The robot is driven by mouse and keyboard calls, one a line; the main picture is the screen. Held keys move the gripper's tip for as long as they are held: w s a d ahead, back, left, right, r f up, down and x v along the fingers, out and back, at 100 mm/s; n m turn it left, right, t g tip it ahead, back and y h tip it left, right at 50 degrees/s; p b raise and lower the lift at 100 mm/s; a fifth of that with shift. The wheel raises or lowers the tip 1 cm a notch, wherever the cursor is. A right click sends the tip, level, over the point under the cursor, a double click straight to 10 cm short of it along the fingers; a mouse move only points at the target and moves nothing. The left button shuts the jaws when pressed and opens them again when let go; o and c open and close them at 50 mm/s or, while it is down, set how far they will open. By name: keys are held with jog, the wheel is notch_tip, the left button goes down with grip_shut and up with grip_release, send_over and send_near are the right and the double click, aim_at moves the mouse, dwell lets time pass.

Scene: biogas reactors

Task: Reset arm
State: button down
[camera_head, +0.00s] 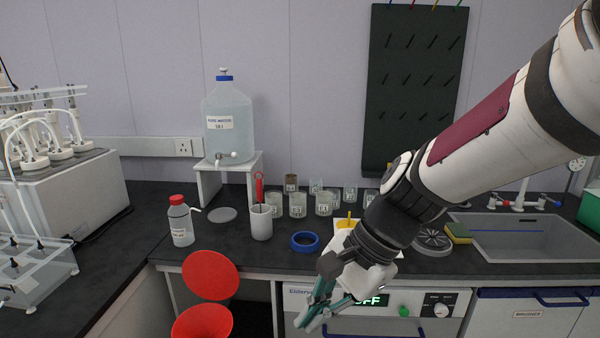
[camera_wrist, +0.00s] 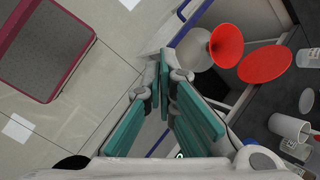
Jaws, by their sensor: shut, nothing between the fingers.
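My gripper (camera_head: 322,303) hangs at the end of my arm, in front of the bench's front edge and the appliance with the lit display. Its teal-padded fingers point down and to the left. In the wrist view my gripper (camera_wrist: 164,72) shows its two fingers closed together at the tips, with nothing held between them. My arm reaches in from the upper right in the head view and covers part of the bench and sink area.
A sink (camera_head: 530,236) lies right. Floor (camera_wrist: 75,125) is open beside the gripper.

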jog(key=s+d+r+n+t+h+p, duration=0.1)
jog(key=s+d+r+n+t+h, duration=0.1)
jog(key=s+d, duration=0.5)
jog(key=s+d+r+n+t+h+p, duration=0.1)
jog(key=s+d+r+n+h, duration=0.3)
jog(key=d, duration=0.6)
notch_tip(320, 180, up, 2)
jog(key=s+n+t, duration=0.1)
jog(key=s+n, duration=0.2)
jog(key=n, duration=0.1)
